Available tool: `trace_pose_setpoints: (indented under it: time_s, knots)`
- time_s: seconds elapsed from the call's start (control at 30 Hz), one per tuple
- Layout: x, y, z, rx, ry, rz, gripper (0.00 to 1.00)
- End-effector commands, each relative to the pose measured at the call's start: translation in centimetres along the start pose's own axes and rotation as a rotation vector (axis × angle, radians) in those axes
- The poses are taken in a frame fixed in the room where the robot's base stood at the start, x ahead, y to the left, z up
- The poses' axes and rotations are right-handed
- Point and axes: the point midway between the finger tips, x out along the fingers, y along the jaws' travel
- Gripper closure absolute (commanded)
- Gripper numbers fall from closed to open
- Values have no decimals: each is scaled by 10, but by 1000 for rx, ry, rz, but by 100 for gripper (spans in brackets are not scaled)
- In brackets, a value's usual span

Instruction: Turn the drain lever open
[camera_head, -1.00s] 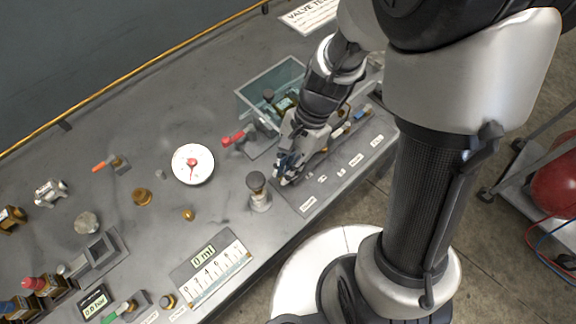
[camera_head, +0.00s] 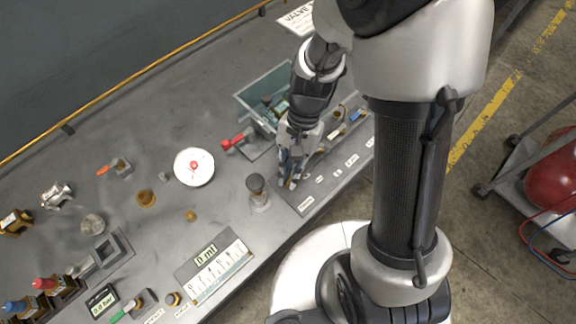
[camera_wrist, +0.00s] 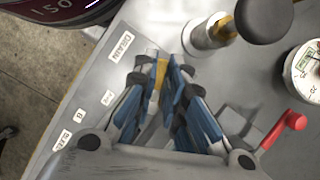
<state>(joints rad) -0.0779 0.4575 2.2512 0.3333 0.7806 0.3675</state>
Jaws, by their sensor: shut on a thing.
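My gripper (camera_head: 287,182) is low over the labelled strip at the front right of the bench. It also shows in the wrist view (camera_wrist: 166,68), with its blue-padded fingers closed together at the tips. A yellow piece, which I take for the drain lever (camera_wrist: 158,76), shows between the fingertips, beside the printed DRAIN label (camera_wrist: 121,45). Most of the lever is hidden by the fingers, so its angle is hard to tell. In the head view the gripper covers the lever.
A dark-knobbed post (camera_head: 257,190) stands close left of my gripper. A red-handled lever (camera_head: 238,141) and a clear bin (camera_head: 262,89) are behind it. A round white gauge (camera_head: 194,167) stands further left. More valves and handles crowd the left bench.

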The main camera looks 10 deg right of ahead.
Motion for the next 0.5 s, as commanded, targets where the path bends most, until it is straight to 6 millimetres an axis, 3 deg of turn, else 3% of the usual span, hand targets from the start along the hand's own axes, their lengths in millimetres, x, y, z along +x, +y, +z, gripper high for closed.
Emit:
trace_pose_setpoints:
  time_s: [0.5]
  knots:
    - [-4, 15, -2, -455, -1, 189, 100]
